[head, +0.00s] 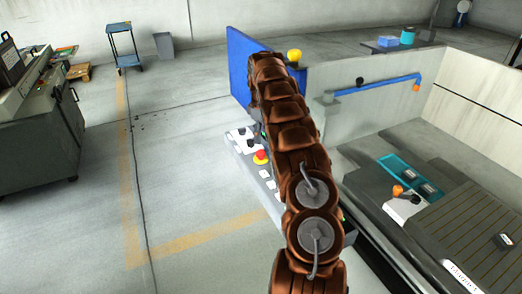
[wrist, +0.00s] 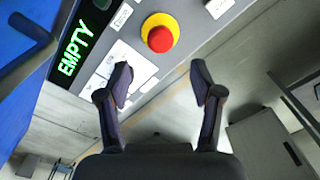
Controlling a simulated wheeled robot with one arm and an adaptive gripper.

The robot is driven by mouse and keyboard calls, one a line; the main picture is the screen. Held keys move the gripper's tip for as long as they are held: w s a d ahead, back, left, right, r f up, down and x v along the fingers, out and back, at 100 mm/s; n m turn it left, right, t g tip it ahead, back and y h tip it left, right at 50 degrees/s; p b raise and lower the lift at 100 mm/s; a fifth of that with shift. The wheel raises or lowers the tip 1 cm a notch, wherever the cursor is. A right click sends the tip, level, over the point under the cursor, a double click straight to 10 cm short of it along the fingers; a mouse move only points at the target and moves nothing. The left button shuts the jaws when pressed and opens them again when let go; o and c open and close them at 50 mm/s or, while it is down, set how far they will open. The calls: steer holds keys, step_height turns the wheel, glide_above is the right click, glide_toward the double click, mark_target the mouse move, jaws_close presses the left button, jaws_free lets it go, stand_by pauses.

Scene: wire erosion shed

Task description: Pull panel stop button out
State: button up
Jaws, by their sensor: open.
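The panel stop button (wrist: 160,37) is a red mushroom head on a yellow ring, in the top middle of the wrist view. In the head view the button (head: 261,156) shows just left of my brown arm, on the grey control panel (head: 245,152). My gripper (wrist: 161,77) is open and empty, its two fingertips apart and below the button in the wrist view. The fingers do not touch the button. In the head view my arm hides the gripper and part of the panel.
A blue panel (head: 240,62) stands behind the control panel. A machine tank with a blue pipe (head: 380,85) is at right. Open floor (head: 190,150) lies left.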

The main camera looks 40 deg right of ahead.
mark_target(261, 151)
steer(key=shift+f+p, duration=1.2)
steer(key=shift+f, duration=2.65)
jaws_close()
